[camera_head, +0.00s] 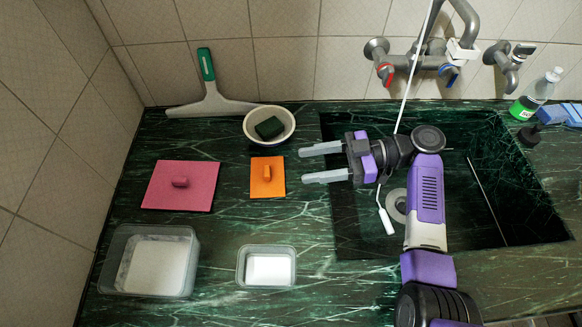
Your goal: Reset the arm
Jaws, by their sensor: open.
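My gripper (324,162) is open and empty. Its two grey fingers point left, apart from each other, over the counter just left of the sink (480,180). My purple and black arm reaches up from the bottom right across the sink and bends left at the wrist. The fingertips are a little right of an orange lid (267,188) and do not appear to touch it. The arm hides part of the sink and its drain (396,208).
A white bowl (284,130) with a dark green sponge (269,128), a squeegee (210,98), a pink lid (165,195) and two clear containers (112,280) (268,252) are left. A wall faucet (420,62) with a thin white pipe, and a bottle (536,93), are at the back.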

